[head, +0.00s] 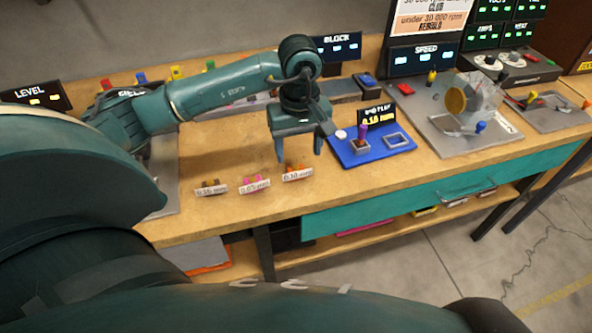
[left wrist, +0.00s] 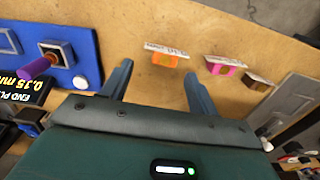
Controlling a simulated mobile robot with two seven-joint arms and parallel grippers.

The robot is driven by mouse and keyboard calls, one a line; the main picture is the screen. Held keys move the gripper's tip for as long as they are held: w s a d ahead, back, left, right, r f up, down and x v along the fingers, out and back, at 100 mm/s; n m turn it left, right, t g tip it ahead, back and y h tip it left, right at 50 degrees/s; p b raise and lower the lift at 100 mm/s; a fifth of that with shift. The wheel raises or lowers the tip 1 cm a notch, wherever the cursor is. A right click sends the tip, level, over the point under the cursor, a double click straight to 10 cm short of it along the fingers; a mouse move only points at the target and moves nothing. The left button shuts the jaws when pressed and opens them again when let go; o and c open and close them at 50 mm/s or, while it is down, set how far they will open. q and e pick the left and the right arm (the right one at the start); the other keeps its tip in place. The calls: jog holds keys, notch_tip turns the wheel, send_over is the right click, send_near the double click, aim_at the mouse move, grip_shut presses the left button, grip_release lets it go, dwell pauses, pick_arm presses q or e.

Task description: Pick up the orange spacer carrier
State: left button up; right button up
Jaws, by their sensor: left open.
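The orange spacer carrier (head: 296,169) lies on the wooden bench behind its small white label, at the right end of a row of three. In the left wrist view the orange carrier (left wrist: 164,60) shows just past the fingertips, between the lines of the two fingers. My left gripper (head: 301,155) is open and empty, pointing down above the orange carrier and apart from it. In the left wrist view, the left gripper (left wrist: 158,70) has nothing between its fingers. My right gripper is not in view.
A pink carrier (head: 253,182) and a brown carrier (head: 211,185) stand to the left with labels. A blue tray (head: 372,153) with a purple-handled piece lies close on the right. A grey plate with a clear guard stands farther right. The bench front is clear.

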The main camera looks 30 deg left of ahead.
aim_at(296, 168)
pick_arm(q)
jog(key=shift+s+a+f+p, duration=0.1)
jog(key=shift+s+f+p, duration=0.1)
jog(key=shift+f, duration=0.7)
jog(key=shift+s+d+f+p, duration=0.1)
jog(key=shift+f+p, duration=0.05)
jog(key=shift+f, duration=0.8)
jog(key=shift+s+a+f+p, duration=0.1)
jog(key=shift+f+p, duration=0.1)
jog(key=shift+f, duration=0.7)
jog(key=shift+c, duration=0.3)
jog(key=c, duration=1)
jog(key=shift+r, duration=0.1)
